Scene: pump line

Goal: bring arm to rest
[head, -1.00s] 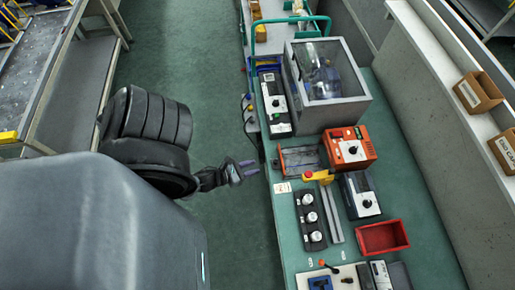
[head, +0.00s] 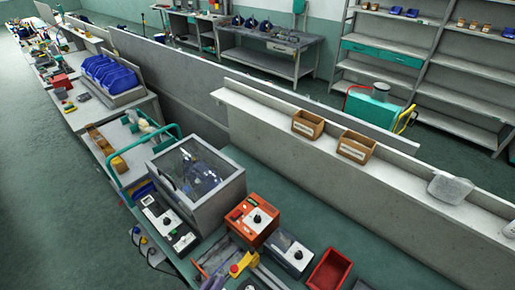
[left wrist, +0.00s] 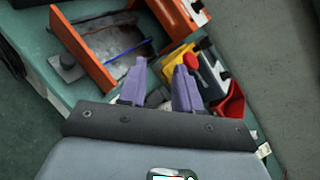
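My left gripper (left wrist: 160,82) shows in the left wrist view, with two purple fingers standing apart and nothing clearly held between them. Beyond the fingers are an orange-sided tray (left wrist: 112,48), a yellow box with a red button (left wrist: 182,70) and a red bin (left wrist: 232,104). I cannot tell from this view how far the fingertips are from them. My right gripper is in neither view.
In the head view, the green bench (head: 290,170) carries a clear-lidded grey enclosure (head: 198,180), an orange control box (head: 254,219), a grey control box (head: 287,252) and the red bin (head: 328,271). Two cardboard boxes (head: 308,124) (head: 355,147) stand on the ledge behind. Open floor (head: 55,215) lies at left.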

